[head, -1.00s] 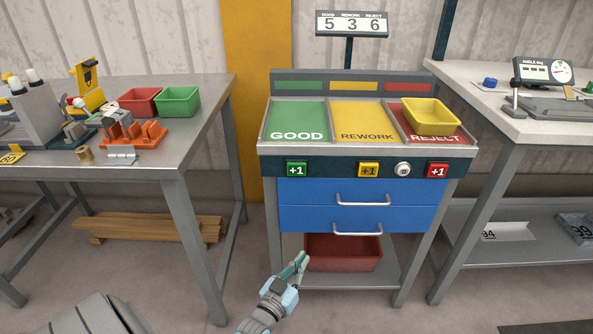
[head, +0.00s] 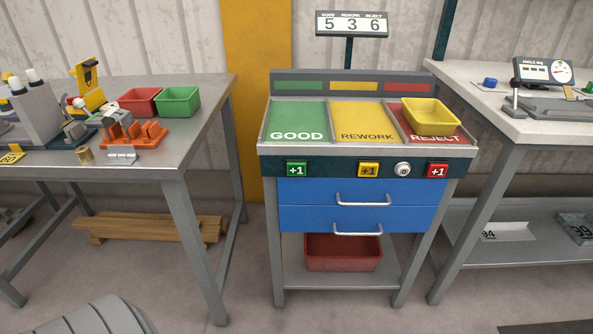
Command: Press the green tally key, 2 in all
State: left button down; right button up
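The green tally key (head: 296,169) marked +1 sits on the dark front strip of the sorting cabinet, below the green GOOD tray (head: 297,122). The tally display (head: 352,23) above the cabinet reads GOOD 5, REWORK 3, REJECT 6. Neither of my grippers shows in the head view. Nothing covers the green key.
The yellow key (head: 368,170), a round white button (head: 402,169) and the red key (head: 437,171) share the strip. A yellow bin (head: 431,115) sits on the REJECT tray. Workbenches stand left (head: 180,160) and right (head: 515,132). The space before the cabinet is clear.

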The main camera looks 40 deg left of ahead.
aim_at(294, 168)
jog(key=z, duration=1.35)
jog(key=k, duration=0.75)
jog(key=u, duration=0.75)
